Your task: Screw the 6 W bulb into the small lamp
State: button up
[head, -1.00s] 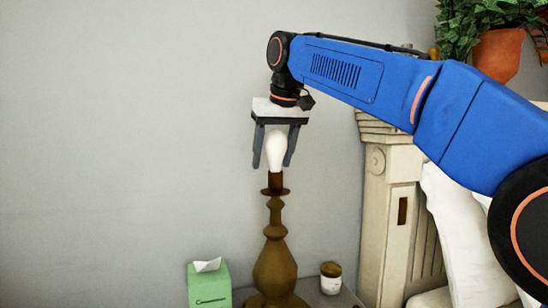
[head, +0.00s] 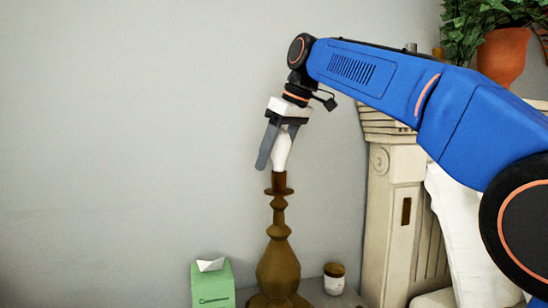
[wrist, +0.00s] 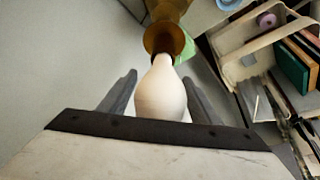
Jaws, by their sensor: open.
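The bulb (head: 281,152) is white and stands upright at the top of the lamp's socket. The lamp (head: 278,262) is a brown turned base on the surface by the wall. My gripper (head: 276,160) is around the bulb from above, with its fingers open to either side. In the wrist view the bulb (wrist: 161,92) lies between the two fingers, with gaps visible beside it, and its narrow end meets the lamp's brown top (wrist: 165,38). No wattage marking can be read. How far the bulb is screwed in cannot be told.
A green tissue box (head: 212,285) stands left of the lamp, and a small lidded jar (head: 334,278) stands to its right. A cream carved column (head: 392,220) and a potted plant (head: 500,45) are at the right. The wall behind is clear.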

jog(key=n+g, duration=0.1)
jog(key=n, duration=0.3)
jog(key=s+n+g, duration=0.1)
jog(key=n, duration=0.1)
jog(key=shift+a+n+g+y, duration=0.15)
jog(key=shift+n+g+y, duration=0.15)
jog(key=shift+y, duration=0.1)
jog(key=shift+s+n+g, duration=0.2)
jog(key=shift+n+g, duration=0.3)
jog(key=shift+n, duration=0.65)
jog(key=shift+s+n+g, duration=0.15)
jog(key=shift+n+g, duration=0.35)
jog(key=shift+n, duration=0.65)
jog(key=c, duration=0.9)
jog(key=m+t, duration=0.1)
jog(key=m, duration=0.2)
jog(key=shift+w, duration=0.2)
jog(key=shift+m, duration=0.3)
jog(key=shift+w+m+t, duration=0.2)
jog(key=shift+m+t, duration=0.25)
jog(key=shift+m, duration=0.4)
jog(key=shift+w+m+t, duration=0.15)
jog(key=shift+m+t, duration=0.3)
jog(key=shift+m, duration=0.4)
